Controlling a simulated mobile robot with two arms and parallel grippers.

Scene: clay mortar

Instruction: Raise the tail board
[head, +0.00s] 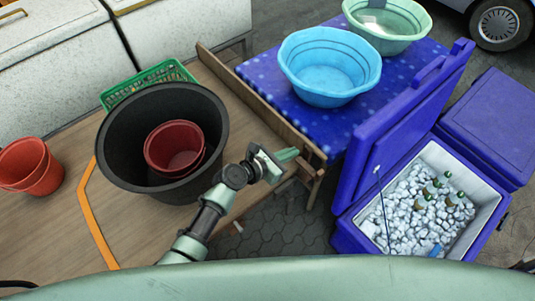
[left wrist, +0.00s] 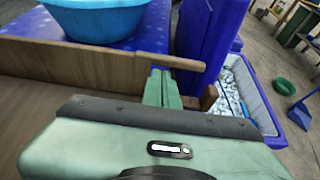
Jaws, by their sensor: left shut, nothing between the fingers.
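The tail board (head: 262,108) is a long wooden plank along the far edge of a wooden bed (head: 62,212); its exact tilt is hard to tell. It also shows in the left wrist view (left wrist: 70,65), running across to a rounded end at the right. My left gripper (head: 288,155) has green fingers, pressed together with nothing between them. It is by the board's near right end. In the left wrist view the fingers (left wrist: 162,85) point toward the board's end, which is close beyond them; contact cannot be told. My right gripper is out of view.
A black tub (head: 118,135) with red pots stands on the bed beside my left arm. Beyond the board, a blue-covered table (head: 262,75) holds a blue basin (head: 330,65). An open blue cooler (head: 480,225) with ice stands right of the gripper. Paving shows between.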

